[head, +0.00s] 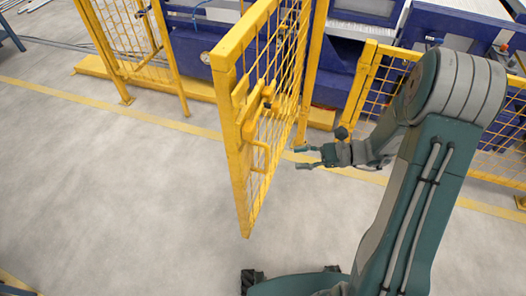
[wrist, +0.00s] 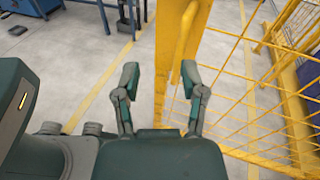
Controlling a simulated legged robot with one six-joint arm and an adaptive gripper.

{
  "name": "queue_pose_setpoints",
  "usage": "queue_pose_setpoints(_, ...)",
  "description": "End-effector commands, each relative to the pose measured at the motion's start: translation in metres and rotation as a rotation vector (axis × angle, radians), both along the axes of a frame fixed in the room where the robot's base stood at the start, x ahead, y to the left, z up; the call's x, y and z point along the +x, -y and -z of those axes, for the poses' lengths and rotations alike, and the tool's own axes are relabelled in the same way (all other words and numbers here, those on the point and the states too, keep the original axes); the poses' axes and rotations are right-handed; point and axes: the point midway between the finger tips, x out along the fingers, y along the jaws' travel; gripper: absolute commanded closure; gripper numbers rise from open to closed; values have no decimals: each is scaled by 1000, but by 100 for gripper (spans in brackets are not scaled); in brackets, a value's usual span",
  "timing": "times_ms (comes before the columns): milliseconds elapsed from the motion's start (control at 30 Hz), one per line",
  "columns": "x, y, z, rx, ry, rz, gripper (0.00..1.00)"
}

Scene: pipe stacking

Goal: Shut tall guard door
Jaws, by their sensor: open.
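The tall guard door (head: 234,140) is a yellow frame with wire mesh. It stands open in the head view, swung out from the fence line toward me. Its yellow handle (head: 266,156) is on the near post, below a latch (head: 267,93). My gripper (head: 298,157) is open and empty, to the right of the door, with its fingers pointing left toward the handle side. In the wrist view my open fingers (wrist: 160,78) show in front of the door's post (wrist: 171,45) and handle (wrist: 186,42). The right finger overlaps the handle's lower end; I cannot tell whether they touch.
Yellow fence panels stand to the left (head: 130,45) and right (head: 380,85) of the doorway. Blue machinery (head: 205,60) is behind them. A yellow floor line (head: 150,115) runs along the fence. The grey floor (head: 110,190) left of the door is clear.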

Motion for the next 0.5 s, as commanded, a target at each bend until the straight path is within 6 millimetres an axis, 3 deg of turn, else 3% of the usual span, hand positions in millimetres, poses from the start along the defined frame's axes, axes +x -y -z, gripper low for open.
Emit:
queue_pose_setpoints(100, 12, 12, 17, 91, -63, 84, 46)
queue_pose_setpoints(267, 18, 16, 25, 138, -93, 130, 46)
queue_pose_setpoints(500, 22, -13, 25, 137, -94, 128, 46)
